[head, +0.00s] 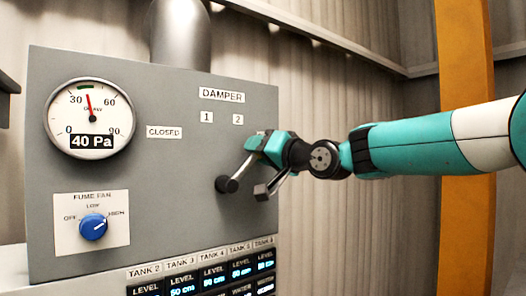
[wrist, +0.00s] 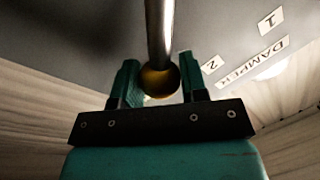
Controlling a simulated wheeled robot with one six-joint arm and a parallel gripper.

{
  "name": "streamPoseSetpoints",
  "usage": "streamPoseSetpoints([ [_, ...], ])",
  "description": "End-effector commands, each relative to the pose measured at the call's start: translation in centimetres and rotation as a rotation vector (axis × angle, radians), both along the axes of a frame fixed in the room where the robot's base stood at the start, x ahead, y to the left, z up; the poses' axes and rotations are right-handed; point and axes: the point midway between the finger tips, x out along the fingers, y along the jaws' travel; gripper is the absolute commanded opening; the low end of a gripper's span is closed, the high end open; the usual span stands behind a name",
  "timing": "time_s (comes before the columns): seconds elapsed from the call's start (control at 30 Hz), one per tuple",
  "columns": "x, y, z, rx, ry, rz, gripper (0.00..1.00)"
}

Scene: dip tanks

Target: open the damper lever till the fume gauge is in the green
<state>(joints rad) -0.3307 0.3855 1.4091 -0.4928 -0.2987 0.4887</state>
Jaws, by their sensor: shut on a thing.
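The damper lever (head: 239,170) rises from its dark pivot on the grey panel and leans up and to the right. Its exact position against the marks is hard to tell. My gripper (head: 257,143) is shut on the lever's upper end. In the wrist view, the metal rod (wrist: 158,30) ends in a dark amber ball knob (wrist: 160,82) between the two teal fingers of my gripper (wrist: 160,78). The fume gauge (head: 90,112) shows 40 Pa. Its red needle points up, slightly left, at the short green band.
Labels CLOSED (head: 164,132), 1 (head: 206,117) and 2 (head: 238,119) mark the damper. A blue fume fan knob (head: 93,227) is at lower left, turned toward HIGH. Tank displays (head: 213,277) line the bottom. An orange post (head: 465,210) stands behind my arm.

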Motion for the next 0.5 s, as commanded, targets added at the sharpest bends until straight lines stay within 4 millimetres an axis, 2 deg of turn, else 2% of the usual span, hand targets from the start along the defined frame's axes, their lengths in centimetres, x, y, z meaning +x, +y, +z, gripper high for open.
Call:
streamPoseSetpoints([
  [0.03,0.04,-0.03,-0.18,-0.001,0.005,0.000,0.44],
  [0.1,0.05,-0.05,-0.17,-0.001,0.003,0.000,0.61],
  [0.13,0.05,-0.05,-0.16,-0.001,0.003,0.000,0.64],
  [0.5,-0.40,-0.61,-0.30,-0.001,0.001,-0.002,0.64],
])
